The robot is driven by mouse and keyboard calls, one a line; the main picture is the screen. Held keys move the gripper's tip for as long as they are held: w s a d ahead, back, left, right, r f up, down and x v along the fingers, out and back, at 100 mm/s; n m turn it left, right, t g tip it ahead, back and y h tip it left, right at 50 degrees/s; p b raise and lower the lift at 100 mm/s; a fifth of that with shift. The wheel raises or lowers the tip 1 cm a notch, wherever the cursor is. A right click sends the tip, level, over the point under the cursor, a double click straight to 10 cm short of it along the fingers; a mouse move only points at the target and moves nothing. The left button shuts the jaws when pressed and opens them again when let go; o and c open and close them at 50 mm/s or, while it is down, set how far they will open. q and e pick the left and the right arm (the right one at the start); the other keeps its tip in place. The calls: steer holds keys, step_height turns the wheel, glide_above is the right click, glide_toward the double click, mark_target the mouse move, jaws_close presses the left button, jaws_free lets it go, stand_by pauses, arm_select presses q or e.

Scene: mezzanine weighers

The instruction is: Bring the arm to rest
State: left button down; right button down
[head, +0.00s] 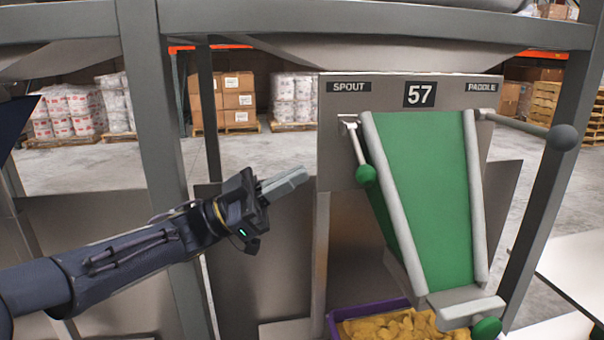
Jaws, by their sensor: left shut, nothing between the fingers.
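My left gripper (284,183) is shut and empty. It is held in the air at the centre left, with its fingers pointing right toward the grey panel of the weigher (337,155). The fingertips appear left of the panel's edge; I cannot tell the exact gap. My left arm (110,262) comes in from the lower left, stretched out and sloping up to the right. My right gripper is not in view.
Station 57 has a green chute (425,190), a green-knobbed lever (365,173) and a dark-knobbed paddle bar (561,138). A purple crate (333,322) of yellow pieces sits below. A grey post (150,130) stands beside my arm. Pallets of boxes (238,100) stand behind.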

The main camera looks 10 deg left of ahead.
arm_select(q)
steer(key=w+a+r+n+t+y+p, duration=0.35)
steer(key=a+n+t+y, duration=0.45)
steer(key=n+t+y, duration=0.5)
steer(key=s+a+f+n+y+p, duration=0.3)
steer(key=s+a+f+n+y, duration=0.1)
steer(key=a+f+n+y, duration=0.3)
steer(key=s+a+f+n+g+y+p, duration=0.1)
steer(key=s+a+f+g+y+p, duration=0.2)
steer(key=s+f+g, duration=0.45)
steer(key=s+d+f+g+h+p, duration=0.1)
steer(key=s+f, duration=0.3)
steer(key=s, duration=0.4)
steer(key=s+d+f+g+h+p, duration=0.1)
steer(key=s+d+f+g+h, duration=0.1)
steer(key=s, duration=0.6)
steer(key=shift+d+f+g, duration=0.55)
steer(key=shift+d+f, duration=0.4)
steer(key=shift+d, duration=0.3)
